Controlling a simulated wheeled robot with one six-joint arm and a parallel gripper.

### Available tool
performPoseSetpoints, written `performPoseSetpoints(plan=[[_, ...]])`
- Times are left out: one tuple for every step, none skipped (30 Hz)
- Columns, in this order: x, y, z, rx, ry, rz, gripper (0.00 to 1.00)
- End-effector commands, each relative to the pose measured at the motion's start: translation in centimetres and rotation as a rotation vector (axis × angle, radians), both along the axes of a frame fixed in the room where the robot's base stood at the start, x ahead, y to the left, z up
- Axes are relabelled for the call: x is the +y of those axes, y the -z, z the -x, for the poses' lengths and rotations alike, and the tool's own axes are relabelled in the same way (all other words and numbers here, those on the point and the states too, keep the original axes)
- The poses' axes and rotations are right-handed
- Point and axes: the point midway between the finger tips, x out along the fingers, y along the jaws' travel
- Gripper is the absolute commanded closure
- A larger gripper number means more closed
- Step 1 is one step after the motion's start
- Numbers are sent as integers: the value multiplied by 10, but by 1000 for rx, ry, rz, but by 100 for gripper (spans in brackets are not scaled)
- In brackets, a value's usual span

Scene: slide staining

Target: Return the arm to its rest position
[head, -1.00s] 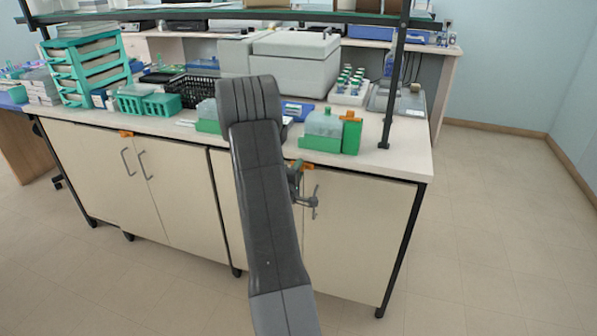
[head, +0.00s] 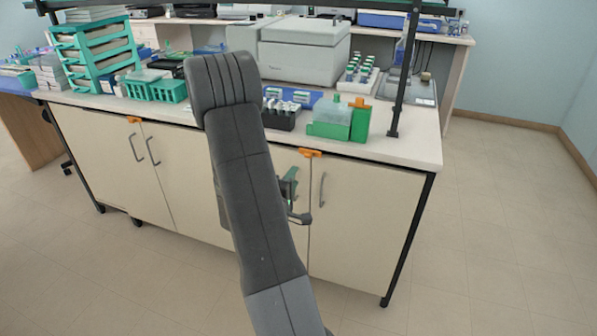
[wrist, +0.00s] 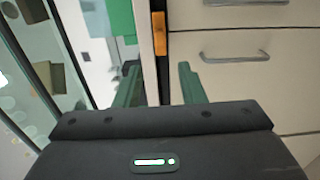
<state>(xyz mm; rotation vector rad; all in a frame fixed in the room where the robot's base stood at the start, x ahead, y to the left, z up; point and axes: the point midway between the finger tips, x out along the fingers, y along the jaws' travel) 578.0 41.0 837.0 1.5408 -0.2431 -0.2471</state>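My arm rises through the middle of the head view, in front of the workbench. My gripper (head: 291,186) shows partly behind my arm, in front of the cabinet doors and below the countertop edge. In the wrist view my gripper (wrist: 160,84) has its two green fingers apart. Nothing is held between them; the countertop edge and cabinet front show beyond.
The countertop (head: 415,148) carries a green holder with a clear box (head: 332,122), a black rack of vials (head: 281,114), green baskets (head: 167,91) and a large grey machine (head: 303,52). A black shelf post (head: 403,80) stands at right. The right floor is clear.

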Motion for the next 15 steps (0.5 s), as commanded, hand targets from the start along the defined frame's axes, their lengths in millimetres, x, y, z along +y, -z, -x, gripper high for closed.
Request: performPoseSetpoints(plan=[[3, 0, 6, 1, -2, 0, 64], [3, 0, 8, 0, -2, 0, 64], [4, 0, 11, 0, -2, 0, 64], [4, 0, 12, 0, -2, 0, 64], [5, 0, 13, 0, -1, 0, 64], [5, 0, 15, 0, -1, 0, 64], [5, 0, 15, 0, -1, -1, 64], [5, 0, 15, 0, 0, -1, 64], [5, 0, 15, 0, 0, -1, 64], [5, 0, 15, 0, 0, -1, 64], [5, 0, 15, 0, 0, -1, 64], [5, 0, 15, 0, 0, -1, 64], [5, 0, 15, 0, 0, -1, 64], [5, 0, 15, 0, 0, -1, 64], [5, 0, 15, 0, 0, -1, 64]])
